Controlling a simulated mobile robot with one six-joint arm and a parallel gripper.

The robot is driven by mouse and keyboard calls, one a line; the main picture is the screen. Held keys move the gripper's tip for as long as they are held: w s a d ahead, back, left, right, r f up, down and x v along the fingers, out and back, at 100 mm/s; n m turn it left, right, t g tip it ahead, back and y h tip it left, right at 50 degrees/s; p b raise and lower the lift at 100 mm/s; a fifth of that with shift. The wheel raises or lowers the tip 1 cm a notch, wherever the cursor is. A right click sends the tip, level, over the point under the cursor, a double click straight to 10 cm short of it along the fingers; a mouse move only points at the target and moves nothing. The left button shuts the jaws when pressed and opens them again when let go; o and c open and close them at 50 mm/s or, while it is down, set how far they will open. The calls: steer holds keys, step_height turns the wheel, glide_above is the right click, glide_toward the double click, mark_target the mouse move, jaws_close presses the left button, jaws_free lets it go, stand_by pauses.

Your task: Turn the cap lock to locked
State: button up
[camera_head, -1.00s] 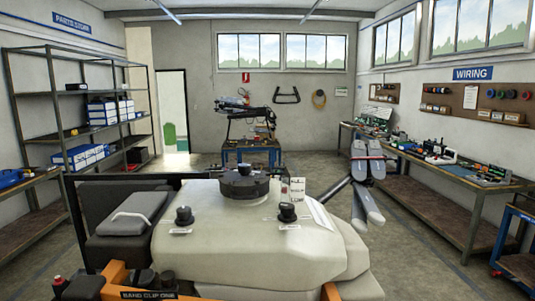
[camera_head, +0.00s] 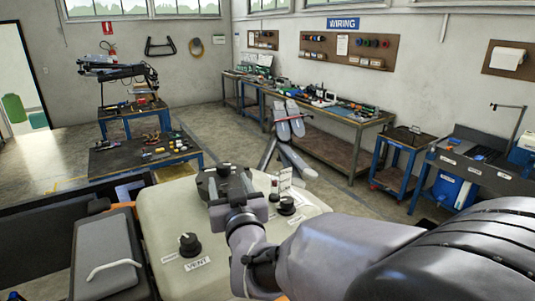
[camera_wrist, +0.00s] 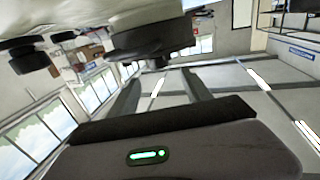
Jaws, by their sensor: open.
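The dark round cap (camera_head: 209,182) sits on top of the pale tank (camera_head: 155,225). In the head view my gripper (camera_head: 238,190) is over the right side of the cap and partly hides it. In the wrist view the cap (camera_wrist: 150,38) appears upside down, just beyond the two dark fingers of my gripper (camera_wrist: 160,95). The fingers are apart with nothing between them. I cannot tell whether they touch the cap. Its lock position is not readable.
A black VENT knob (camera_head: 189,244) and another black knob (camera_head: 286,205) stand on the tank. A small tag (camera_head: 285,180) stands behind the second knob. Grey folded arms (camera_head: 289,122) rise behind the tank. A workbench (camera_head: 325,160) lines the right wall.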

mark_target(224, 168)
steer(key=p+x, duration=0.2)
steer(key=x, duration=0.7)
steer(key=shift+w, duration=0.2)
jaws_close()
